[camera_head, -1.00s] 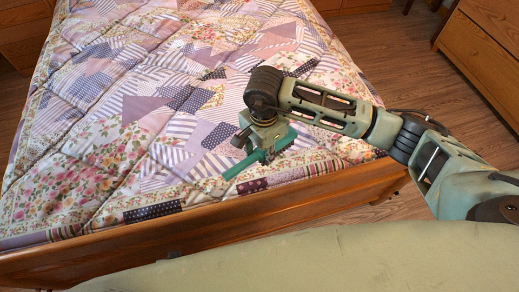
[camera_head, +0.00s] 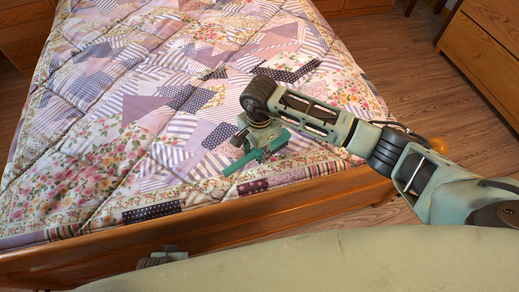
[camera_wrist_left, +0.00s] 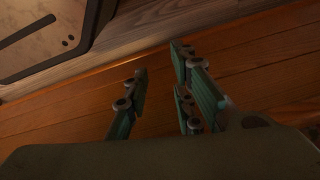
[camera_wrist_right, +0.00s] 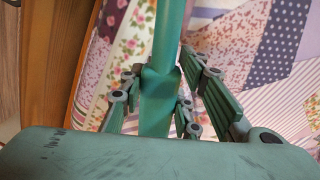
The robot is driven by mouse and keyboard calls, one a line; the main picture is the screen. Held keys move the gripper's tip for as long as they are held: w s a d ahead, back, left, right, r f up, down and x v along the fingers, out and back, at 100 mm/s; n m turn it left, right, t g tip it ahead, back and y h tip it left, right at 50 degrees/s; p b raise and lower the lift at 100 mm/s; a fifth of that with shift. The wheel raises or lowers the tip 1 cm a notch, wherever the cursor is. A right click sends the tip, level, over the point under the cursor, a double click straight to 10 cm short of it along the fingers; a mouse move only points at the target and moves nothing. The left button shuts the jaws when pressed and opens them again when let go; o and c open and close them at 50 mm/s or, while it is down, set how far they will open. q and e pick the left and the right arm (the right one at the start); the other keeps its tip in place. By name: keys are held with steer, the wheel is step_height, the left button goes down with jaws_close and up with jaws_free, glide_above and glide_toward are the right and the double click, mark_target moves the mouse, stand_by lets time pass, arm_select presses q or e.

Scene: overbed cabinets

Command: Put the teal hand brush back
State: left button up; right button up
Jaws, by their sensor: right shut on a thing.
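The teal hand brush (camera_head: 242,161) is in my right gripper (camera_head: 252,146), over the near end of the bed. In the right wrist view the brush (camera_wrist_right: 158,100) lies between the fingers of the right gripper (camera_wrist_right: 160,100), its handle pointing away from the palm. The brush's bristles are hard to make out. In the head view only a small part of my left gripper (camera_head: 163,258) shows, in front of the bed's footboard. In the left wrist view the left gripper (camera_wrist_left: 160,76) has its fingers apart with nothing between them.
The bed has a patchwork quilt (camera_head: 110,120) and a wooden footboard (camera_head: 90,255) along its near edge. A wooden drawer unit (camera_head: 485,60) stands at the right. Wood floor (camera_head: 415,70) is clear between it and the bed.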

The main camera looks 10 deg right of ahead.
steer(key=o, duration=0.6)
steer(key=shift+f, duration=0.1)
steer(key=shift+c, duration=0.2)
steer(key=o, duration=0.5)
steer(key=shift+c, duration=0.2)
arm_select(q)
steer(key=shift+w+r, duration=0.2)
steer(key=shift+r, duration=0.2)
arm_select(e)
step_height(320, 180, up, 2)
steer(key=shift+w+r, duration=0.1)
steer(key=shift+r, duration=0.15)
arm_select(q)
steer(key=s+f, duration=0.1)
steer(key=f+p, duration=0.1)
steer(key=f, duration=0.1)
steer(key=s+f, duration=0.1)
steer(key=shift+s+a+f, duration=0.15)
steer(key=shift+s, duration=0.15)
arm_select(e)
step_height(320, 180, up, 10)
steer(key=shift+f, duration=0.1)
